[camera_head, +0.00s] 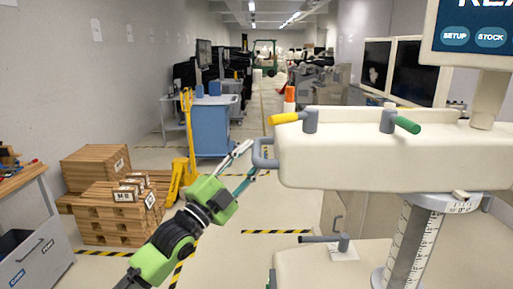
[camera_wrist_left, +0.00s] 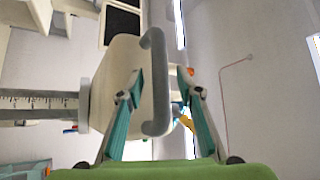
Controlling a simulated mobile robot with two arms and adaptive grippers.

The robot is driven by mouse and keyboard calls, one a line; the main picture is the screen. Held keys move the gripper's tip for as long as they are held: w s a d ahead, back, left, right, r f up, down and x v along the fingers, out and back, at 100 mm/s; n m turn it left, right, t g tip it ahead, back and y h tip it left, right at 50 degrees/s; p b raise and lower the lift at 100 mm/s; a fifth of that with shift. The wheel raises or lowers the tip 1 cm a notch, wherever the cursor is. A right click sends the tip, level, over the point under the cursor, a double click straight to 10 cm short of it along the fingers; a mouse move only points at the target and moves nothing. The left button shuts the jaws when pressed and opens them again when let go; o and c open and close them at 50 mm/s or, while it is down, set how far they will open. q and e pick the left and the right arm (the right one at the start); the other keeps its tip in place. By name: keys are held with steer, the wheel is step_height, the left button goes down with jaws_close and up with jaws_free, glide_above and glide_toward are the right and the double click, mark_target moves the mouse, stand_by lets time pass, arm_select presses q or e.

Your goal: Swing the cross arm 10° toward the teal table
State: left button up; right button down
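The cream cross arm (camera_head: 390,165) sits on a graduated column (camera_head: 408,240) at the right of the head view. It also shows in the left wrist view (camera_wrist_left: 112,85). A grey loop handle (camera_head: 262,153) sticks out of its left end; in the wrist view the handle (camera_wrist_left: 157,90) lies between my fingers. My left gripper (camera_head: 247,163) is open, its two teal-lined fingers spread on either side of the handle, with gaps visible. No table that is clearly teal shows in the head view. My right gripper is not in view.
Yellow (camera_head: 285,118) and green (camera_head: 406,124) grips stand on the cross arm's top. A lower cream body with a dark lever (camera_head: 325,239) is below. A yellow pallet jack (camera_head: 184,160), blue cart (camera_head: 210,125) and wooden pallets (camera_head: 100,235) stand left. Open floor lies between.

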arm_select(q)
steer(key=shift+p+x, duration=0.4)
steer(key=shift+x, duration=0.95)
jaws_close()
